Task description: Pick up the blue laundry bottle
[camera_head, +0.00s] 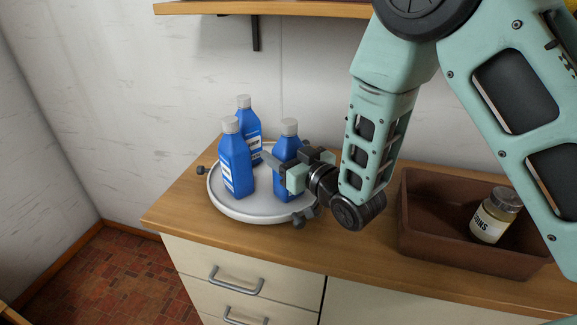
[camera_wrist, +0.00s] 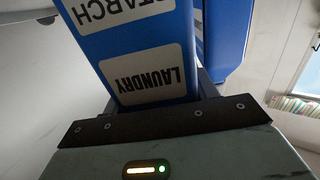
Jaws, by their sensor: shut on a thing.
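Three blue bottles with grey-white caps stand upright at a round white tray: a front-left one (camera_head: 235,165), a back one (camera_head: 247,122) and a right one (camera_head: 288,148). My gripper (camera_head: 284,165) reaches in from the right and is shut on the right bottle. In the wrist view the held bottle (camera_wrist: 135,45) sits between the fingers (camera_wrist: 158,98); its white label reads "LAUNDRY" and "STARCH", upside down. Another blue bottle (camera_wrist: 232,35) shows close behind it. The held bottle's base is at the tray surface; I cannot tell whether it touches.
The tray (camera_head: 245,212) has dark knobs around its rim and rests on a wooden counter (camera_head: 365,250) above drawers (camera_head: 235,280). A brown box (camera_head: 425,245) holding a labelled jar (camera_head: 495,215) stands to the right. A wooden shelf (camera_head: 270,9) hangs above on the wall.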

